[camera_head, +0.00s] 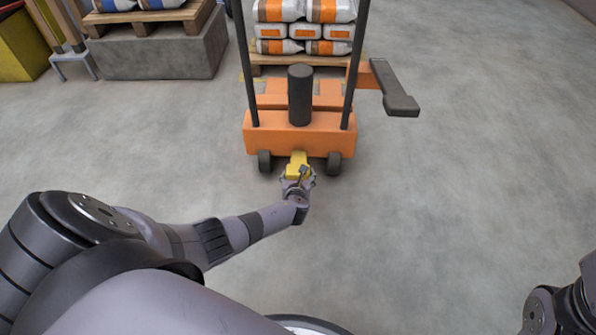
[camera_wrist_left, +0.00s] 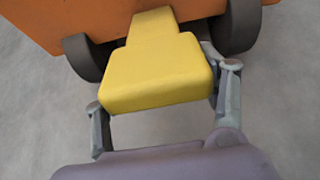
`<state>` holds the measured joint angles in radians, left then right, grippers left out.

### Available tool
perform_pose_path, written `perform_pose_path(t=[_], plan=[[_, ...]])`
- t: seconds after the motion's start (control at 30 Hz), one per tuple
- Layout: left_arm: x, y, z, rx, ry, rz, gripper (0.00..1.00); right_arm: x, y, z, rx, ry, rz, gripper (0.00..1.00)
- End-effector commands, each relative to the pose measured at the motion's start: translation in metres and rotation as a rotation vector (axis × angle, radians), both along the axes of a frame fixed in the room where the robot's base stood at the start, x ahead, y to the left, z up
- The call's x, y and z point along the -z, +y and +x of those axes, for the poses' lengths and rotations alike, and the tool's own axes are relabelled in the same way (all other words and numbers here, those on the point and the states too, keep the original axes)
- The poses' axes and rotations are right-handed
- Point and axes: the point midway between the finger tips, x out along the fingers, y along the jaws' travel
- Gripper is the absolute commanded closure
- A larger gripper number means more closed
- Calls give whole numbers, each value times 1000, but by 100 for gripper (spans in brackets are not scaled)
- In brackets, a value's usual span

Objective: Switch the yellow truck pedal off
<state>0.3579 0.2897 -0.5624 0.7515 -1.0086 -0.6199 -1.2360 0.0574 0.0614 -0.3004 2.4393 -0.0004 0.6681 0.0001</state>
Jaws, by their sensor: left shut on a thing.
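The yellow pedal (camera_head: 298,160) sticks out toward me from the lower front of the orange pallet truck (camera_head: 299,135), between its two dark wheels. My left gripper (camera_head: 298,177) is at the pedal's near end. In the left wrist view the yellow pedal (camera_wrist_left: 157,72) fills the middle, and the fingers of my left gripper (camera_wrist_left: 165,100) are on either side of it, shut on it. The fingertips are partly hidden by the pedal. My right gripper is not in view; only part of my right arm shows at the lower right.
The truck has a dark upright cylinder (camera_head: 300,95), two dark posts and a dark grey arm (camera_head: 393,92) reaching right. Bags on a pallet (camera_head: 305,60) stand behind it. A grey block with a loaded pallet (camera_head: 160,52) is at the back left. The concrete floor right is clear.

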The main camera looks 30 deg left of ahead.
Motion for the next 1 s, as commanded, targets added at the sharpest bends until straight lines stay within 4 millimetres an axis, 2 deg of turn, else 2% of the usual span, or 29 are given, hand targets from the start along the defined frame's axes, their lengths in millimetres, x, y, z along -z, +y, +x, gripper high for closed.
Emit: perform_pose_path(t=[0.03, 0.33, 0.77, 1.0], plan=[[-6, 4, 3, -8, -10, 7, 33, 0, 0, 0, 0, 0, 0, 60], [-3, 2, 2, -4, -5, 3, 13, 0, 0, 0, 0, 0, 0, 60], [-3, -1, -2, -2, -4, 1, 13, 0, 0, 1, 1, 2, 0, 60], [-13, -11, -20, -1, -5, 0, 13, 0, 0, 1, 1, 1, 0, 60]])
